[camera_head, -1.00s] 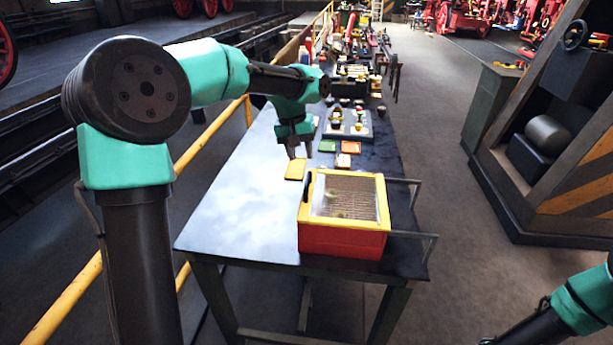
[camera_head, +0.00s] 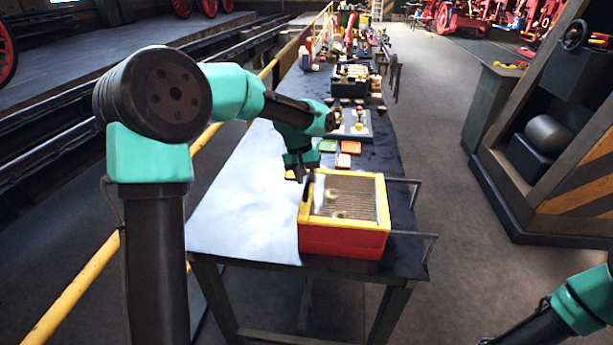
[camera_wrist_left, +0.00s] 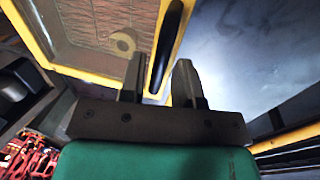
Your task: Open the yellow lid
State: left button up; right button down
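A red box (camera_head: 340,243) with a yellow-framed lid (camera_head: 345,224) stands on the near end of the table. The lid is down, and pale round pieces show through its window. A black handle (camera_head: 306,188) runs along the lid's left side. My left gripper (camera_head: 304,178) is just above the lid's back left corner. In the left wrist view its two fingers (camera_wrist_left: 161,78) are apart, and the handle (camera_wrist_left: 168,48) shows between and beyond them. I cannot tell whether they touch it. Of my right arm only a part shows at the lower right; its gripper is outside the picture.
Green (camera_head: 327,146) and orange (camera_head: 350,147) trays lie behind the box, with a grey plate (camera_head: 352,125) holding small parts beyond. Grey metal bars (camera_head: 415,236) stick out right of the box. The table's left part (camera_head: 240,215) is clear.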

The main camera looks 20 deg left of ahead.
pick_arm(q)
grip_shut()
jog(key=shift+d, duration=0.15)
send_over(362, 197)
jog(key=shift+s, duration=0.1)
dwell(0.5)
jog(key=shift+o, duration=1.2)
grip_release()
jog(key=shift+r, duration=0.1)
jog(key=s+a+r, duration=0.1)
jog(key=a+r, duration=0.2)
jog(key=r, duration=1.4)
